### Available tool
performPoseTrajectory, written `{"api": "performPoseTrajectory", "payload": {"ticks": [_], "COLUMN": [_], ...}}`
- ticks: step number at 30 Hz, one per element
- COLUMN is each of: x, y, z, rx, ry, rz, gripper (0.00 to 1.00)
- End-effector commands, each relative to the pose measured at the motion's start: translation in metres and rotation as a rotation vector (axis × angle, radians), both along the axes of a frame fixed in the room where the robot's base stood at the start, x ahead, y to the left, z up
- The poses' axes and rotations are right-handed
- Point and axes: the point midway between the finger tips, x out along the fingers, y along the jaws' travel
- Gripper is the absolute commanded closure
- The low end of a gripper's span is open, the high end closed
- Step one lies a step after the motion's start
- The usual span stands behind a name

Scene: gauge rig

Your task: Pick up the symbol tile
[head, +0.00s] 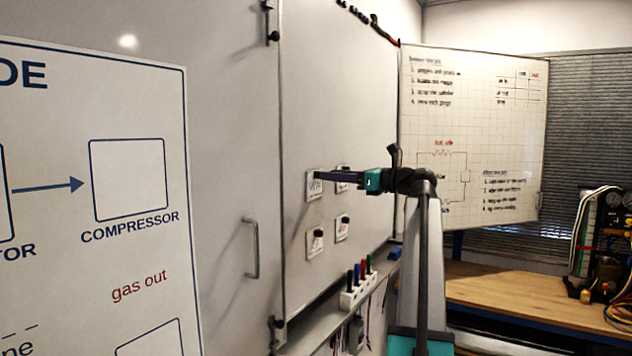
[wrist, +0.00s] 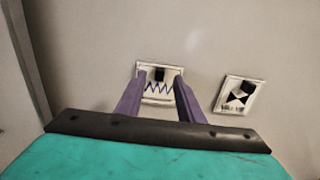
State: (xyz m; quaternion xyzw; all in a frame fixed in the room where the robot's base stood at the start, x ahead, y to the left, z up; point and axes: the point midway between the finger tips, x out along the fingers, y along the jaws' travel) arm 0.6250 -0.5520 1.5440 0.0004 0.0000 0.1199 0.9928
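Several white symbol tiles with black knobs are on the upright board. In the wrist view, one tile (wrist: 158,89) with a dark blue zigzag and a black knob (wrist: 159,74) lies straight ahead, between my fingers as seen. My gripper (wrist: 159,83) is open, its purple fingers to either side of the knob. I cannot tell whether they touch the tile. A second tile (wrist: 240,96) with a black bow-tie mark is to the right. In the head view, my gripper (head: 318,176) reaches left to the upper-left tile (head: 314,187), partly covering it.
Two lower tiles (head: 314,243) (head: 342,228) sit below on the same board (head: 330,100). A ledge with markers (head: 358,285) runs under it. A door handle (head: 251,248) juts out at left. A wooden bench (head: 520,300) stands at right.

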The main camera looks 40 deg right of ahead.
Motion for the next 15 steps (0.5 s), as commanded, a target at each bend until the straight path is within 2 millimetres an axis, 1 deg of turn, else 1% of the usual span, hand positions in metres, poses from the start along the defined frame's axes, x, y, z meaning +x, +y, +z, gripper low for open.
{"api": "performPoseTrajectory", "payload": {"ticks": [1,3,6,9,15], "x": [0.006,0.015,0.023,0.027,0.027], "y": [0.002,0.004,0.006,0.007,0.007], "z": [0.003,0.002,0.002,0.001,0.0], "rx": [0.001,0.001,-0.001,-0.001,-0.001], "ry": [0.0,0.0,0.0,0.0,0.0], "rz": [0.002,0.003,0.001,0.001,0.001], "gripper": [0.66,0.66,0.66,0.66,0.66]}}
